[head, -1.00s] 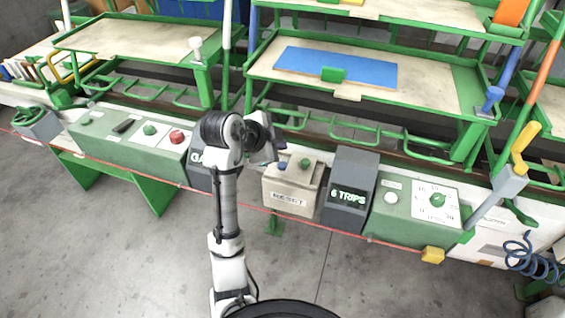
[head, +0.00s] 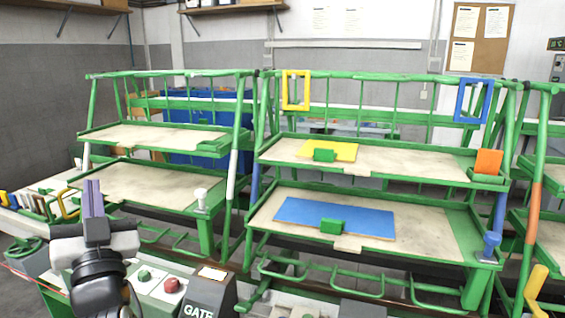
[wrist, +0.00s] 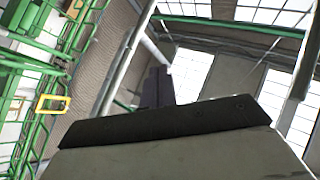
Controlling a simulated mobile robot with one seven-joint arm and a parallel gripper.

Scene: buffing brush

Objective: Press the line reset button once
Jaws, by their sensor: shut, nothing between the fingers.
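The line reset button and its RESET label do not show in either current view. A pale edge at the bottom of the head view may be the top of its box, but it is cut off. My gripper (head: 93,186) is raised at the lower left of the head view, fingers together and pointing up, touching nothing. In the wrist view my gripper (wrist: 157,75) points toward the roof windows, with no button in front of it.
The dark GATE box (head: 209,290) stands at the bottom edge. Left of it a green panel carries a red button (head: 172,285) and a green button (head: 144,276). Green racks with shelves (head: 420,220) fill the middle. Open air surrounds my gripper.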

